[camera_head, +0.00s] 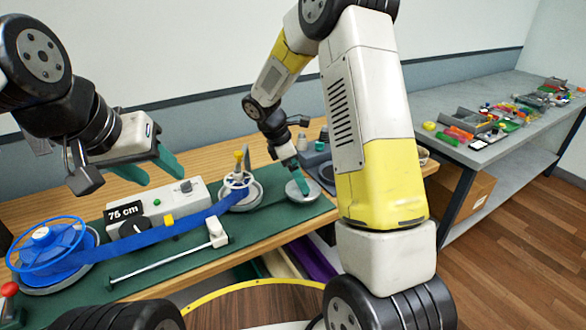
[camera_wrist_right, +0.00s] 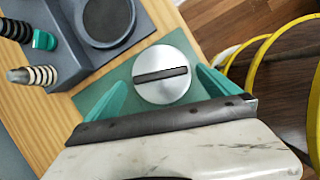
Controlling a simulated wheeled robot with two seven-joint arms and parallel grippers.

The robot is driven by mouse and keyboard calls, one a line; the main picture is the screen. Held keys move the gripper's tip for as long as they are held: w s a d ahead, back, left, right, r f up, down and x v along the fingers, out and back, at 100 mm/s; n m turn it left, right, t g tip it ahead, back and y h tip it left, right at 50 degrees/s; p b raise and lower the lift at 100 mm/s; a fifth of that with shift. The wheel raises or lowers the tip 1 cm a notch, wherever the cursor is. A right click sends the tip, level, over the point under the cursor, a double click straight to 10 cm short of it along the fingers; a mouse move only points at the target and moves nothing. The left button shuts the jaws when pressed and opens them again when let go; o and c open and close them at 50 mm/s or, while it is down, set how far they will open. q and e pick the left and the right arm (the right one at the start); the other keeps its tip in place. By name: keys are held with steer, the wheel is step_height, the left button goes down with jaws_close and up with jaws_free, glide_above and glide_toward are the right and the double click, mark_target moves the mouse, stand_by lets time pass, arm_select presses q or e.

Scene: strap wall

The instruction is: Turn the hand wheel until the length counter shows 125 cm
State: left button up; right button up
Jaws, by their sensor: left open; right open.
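The length counter (camera_head: 124,211) reads 75 cm on a grey-white box. A blue strap (camera_head: 150,238) runs from a blue spoked reel (camera_head: 45,243) at the left to a white-rimmed wheel with a yellow upright knob (camera_head: 239,181). A silver round disc with a dark slot (camera_wrist_right: 160,74) lies to the right of that wheel. My right gripper (camera_wrist_right: 160,90) is open, its teal fingers on either side of the disc; contact cannot be told. My left gripper (camera_head: 165,181) is open and empty above the counter box. I cannot tell for certain which round part is the hand wheel.
A green mat (camera_head: 190,262) lies under the devices on the wooden bench. A white slider on a metal rod (camera_head: 165,262) lies in front. A grey tray (camera_wrist_right: 75,40) with a dark round pad and small tools stands beside the disc. A grey table (camera_head: 450,105) with many parts stands at right.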

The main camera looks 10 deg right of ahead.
steer(key=shift+x, duration=1.3)
steer(key=c, duration=1.3)
steer(key=shift+o, duration=0.2)
steer(key=shift+m, duration=0.3)
steer(key=m, duration=0.1)
steer(key=m+g, duration=0.1)
steer(key=m, duration=0.1)
steer(key=m+g, duration=0.1)
steer(key=shift+w+m, duration=0.25)
steer(key=shift+m, duration=0.15)
steer(key=m+g+y, duration=0.1)
steer(key=m, duration=0.2)
steer(key=m+y, duration=0.1)
steer(key=m, duration=0.2)
steer(key=shift+w+d+g, duration=0.1)
steer(key=shift+g, duration=0.3)
steer(key=shift+m, duration=0.3)
